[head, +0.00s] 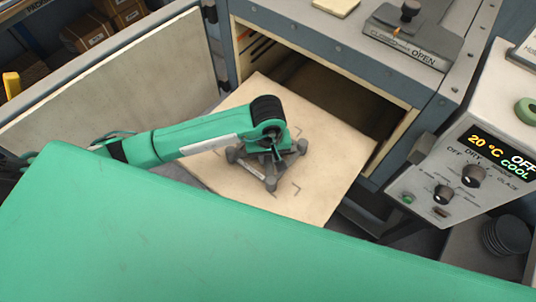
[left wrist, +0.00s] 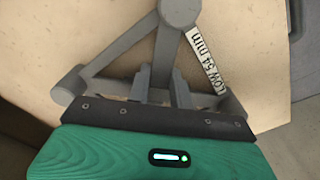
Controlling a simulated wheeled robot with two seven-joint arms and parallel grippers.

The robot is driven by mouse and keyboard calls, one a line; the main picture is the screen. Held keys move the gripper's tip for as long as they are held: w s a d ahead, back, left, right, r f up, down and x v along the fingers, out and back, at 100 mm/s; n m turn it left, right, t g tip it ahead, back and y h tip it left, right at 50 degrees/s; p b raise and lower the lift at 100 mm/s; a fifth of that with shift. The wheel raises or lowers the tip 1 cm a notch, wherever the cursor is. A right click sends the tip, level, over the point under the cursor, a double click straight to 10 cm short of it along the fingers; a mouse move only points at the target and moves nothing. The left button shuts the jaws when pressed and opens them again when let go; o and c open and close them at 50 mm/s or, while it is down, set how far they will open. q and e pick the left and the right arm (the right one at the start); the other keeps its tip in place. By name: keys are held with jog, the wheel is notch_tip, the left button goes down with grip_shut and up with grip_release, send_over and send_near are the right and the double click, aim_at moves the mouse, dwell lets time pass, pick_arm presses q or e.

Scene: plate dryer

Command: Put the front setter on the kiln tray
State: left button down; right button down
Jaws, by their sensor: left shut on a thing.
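The kiln tray (head: 215,178) is a flat beige board that sticks out of the open kiln, with dark corner marks on its top. The front setter (head: 271,184) is a grey frame of bars with round feet, on or just above the tray. In the left wrist view the setter (left wrist: 118,64) bears a white label reading "LOW 54 mm". My left gripper (head: 268,150) reaches over the tray from the left and is shut on the setter. In the left wrist view the gripper fingers (left wrist: 168,90) close on a setter bar. Whether all feet touch the tray cannot be told. My right gripper is not in view.
The kiln door (head: 120,80) stands open at the left. A control panel (head: 465,160) stands close at the right of the tray. A vent lever (head: 408,30) sits on the kiln top. A large green surface (head: 200,245) fills the foreground.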

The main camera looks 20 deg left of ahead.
pick_arm(q)
jog(key=shift+f, duration=0.2)
jog(key=c, duration=1.3)
grip_release()
jog(key=shift+r, duration=0.1)
jog(key=shift+o, duration=0.2)
